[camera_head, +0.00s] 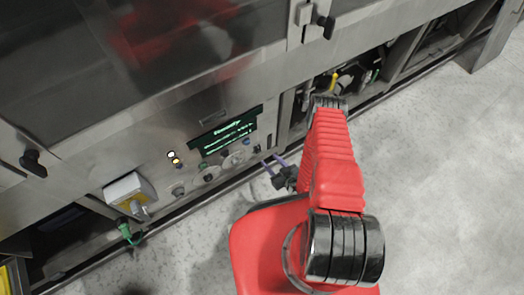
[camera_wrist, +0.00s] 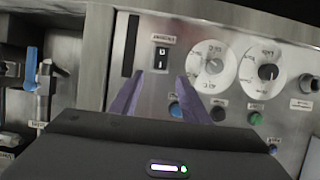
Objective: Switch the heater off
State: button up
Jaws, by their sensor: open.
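A small black rocker switch (camera_wrist: 161,58) with a label above it sits on the steel panel in the wrist view. The label is too small to read, so I cannot tell for certain that it is the heater switch, nor its position. My gripper (camera_wrist: 159,80) is open and empty, its two purple fingers pointing at the panel just below the switch and to either side of it; contact cannot be told. In the head view my gripper (camera_head: 271,162) is at the right end of the control panel (camera_head: 190,148).
Two round white dials with knobs, left (camera_wrist: 211,65) and right (camera_wrist: 265,70), sit right of the switch. Below them are a blue button (camera_wrist: 176,110) and a green button (camera_wrist: 255,118). A blue-handled valve (camera_wrist: 31,68) stands at the left. A lit display (camera_head: 225,130) tops the panel.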

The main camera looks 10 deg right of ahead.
aim_at(259, 148)
jog(key=x, duration=0.9)
jog(key=shift+w+a+f, duration=0.1)
jog(key=shift+w, duration=0.15)
jog(key=shift+c, duration=0.2)
jog(key=c, duration=1)
jog(key=shift+f, duration=0.1)
jog(key=shift+s+f+t+y, duration=0.1)
jog(key=shift+f+t+y, duration=0.05)
jog(key=shift+t, duration=0.4)
jog(key=shift+s+f+t+y, duration=0.1)
jog(key=shift+t+y, duration=0.05)
jog(key=shift+t, duration=0.4)
jog(key=o, duration=1)
